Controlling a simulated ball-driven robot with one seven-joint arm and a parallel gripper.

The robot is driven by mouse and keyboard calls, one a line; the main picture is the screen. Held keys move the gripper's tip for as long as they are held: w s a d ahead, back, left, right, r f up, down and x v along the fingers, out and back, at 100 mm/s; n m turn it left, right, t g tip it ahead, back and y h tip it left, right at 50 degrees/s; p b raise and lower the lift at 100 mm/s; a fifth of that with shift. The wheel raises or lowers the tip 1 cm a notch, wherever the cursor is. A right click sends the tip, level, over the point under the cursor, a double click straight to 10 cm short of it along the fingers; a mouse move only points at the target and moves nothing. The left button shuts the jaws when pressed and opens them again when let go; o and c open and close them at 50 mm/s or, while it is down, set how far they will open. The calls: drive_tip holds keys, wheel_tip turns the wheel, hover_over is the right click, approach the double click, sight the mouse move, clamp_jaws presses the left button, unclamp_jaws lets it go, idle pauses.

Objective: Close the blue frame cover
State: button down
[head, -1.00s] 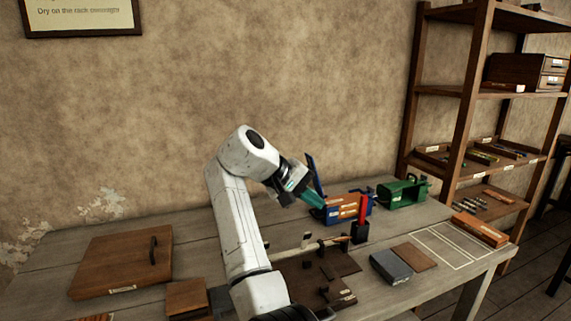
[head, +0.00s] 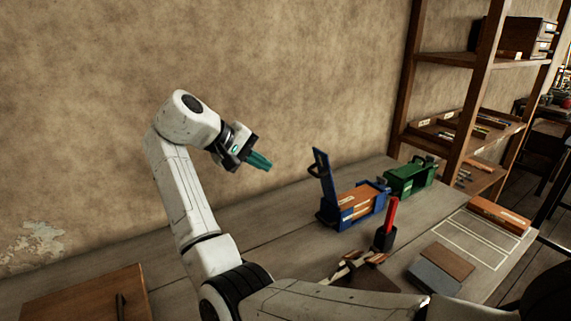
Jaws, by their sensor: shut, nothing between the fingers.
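The blue frame (head: 352,220) stands toward the back of the table, with an orange-brown block (head: 361,200) in it. Its blue cover (head: 324,176) stands up, tilted slightly back, at the frame's left end. A dark handle loop shows on the cover's left side. My gripper (head: 268,163), with teal fingers, is in the air to the left of the cover and apart from it. Its fingers are together and hold nothing.
A green frame (head: 410,178) stands behind and right of the blue one. A red-handled tool in a black holder (head: 386,228) stands in front. Grey (head: 434,279) and brown (head: 447,262) slabs lie at right. A wooden board (head: 85,298) lies at front left. Shelves stand at right.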

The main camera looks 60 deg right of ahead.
drive_tip(key=d+r+p+x, duration=0.1)
drive_tip(key=r+p+x, duration=0.1)
drive_tip(key=x, duration=1)
drive_tip(key=shift+s+d, duration=0.55)
drive_tip(key=shift+f, duration=0.1)
drive_tip(key=shift+d, duration=0.1)
